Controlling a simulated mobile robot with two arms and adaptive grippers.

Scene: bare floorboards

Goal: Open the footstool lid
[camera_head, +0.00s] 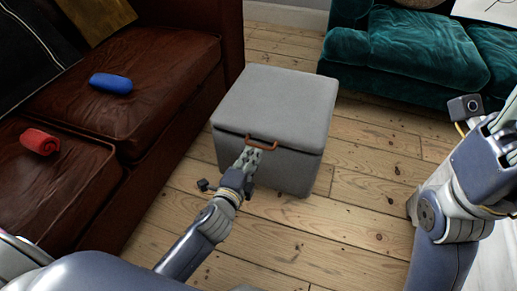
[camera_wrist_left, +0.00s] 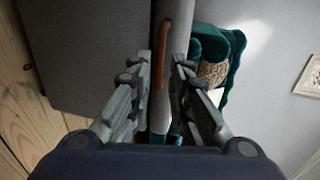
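The grey footstool (camera_head: 277,97) stands on the floorboards with its lid lying flat on the box. A dark seam runs under the lid's front edge. An orange-brown handle (camera_head: 261,143) sits on the front of the lid. My left gripper (camera_head: 249,155) is at the handle, reaching from the front. In the left wrist view, the handle (camera_wrist_left: 164,45) lies ahead between the parted fingers (camera_wrist_left: 164,62), nearer the left one; I cannot tell whether they touch it. My right arm is at the right edge, its gripper (camera_head: 508,120) partly cut off and unclear.
A brown leather sofa (camera_head: 165,75) stands close on the left, with a blue roll (camera_head: 110,83) and a red roll (camera_head: 39,142) on it. A teal sofa (camera_head: 405,50) stands behind right. Floorboards (camera_head: 370,150) are clear right of the footstool.

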